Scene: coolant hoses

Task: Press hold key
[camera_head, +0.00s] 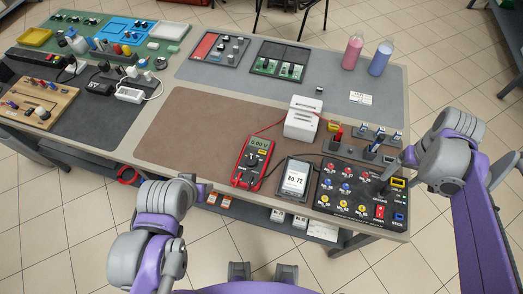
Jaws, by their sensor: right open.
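A red multimeter (252,163) lies on the near side of the table, its display reading 0.00 V. A small yellow key shows below its display, but its label is too small to read. My right gripper (392,170) reaches in from the right over the right end of a black panel (335,210). It is open, with no object seen in it, and is well to the right of the multimeter. My left arm (160,203) is at the lower left; its gripper cannot be made out.
A tablet reading "No. 72" (295,179) stands between the multimeter and the panel with coloured knobs. A white box (302,119) is behind it. Pink (353,51) and blue (381,58) bottles stand far right. The brown mat (200,125) is mostly clear.

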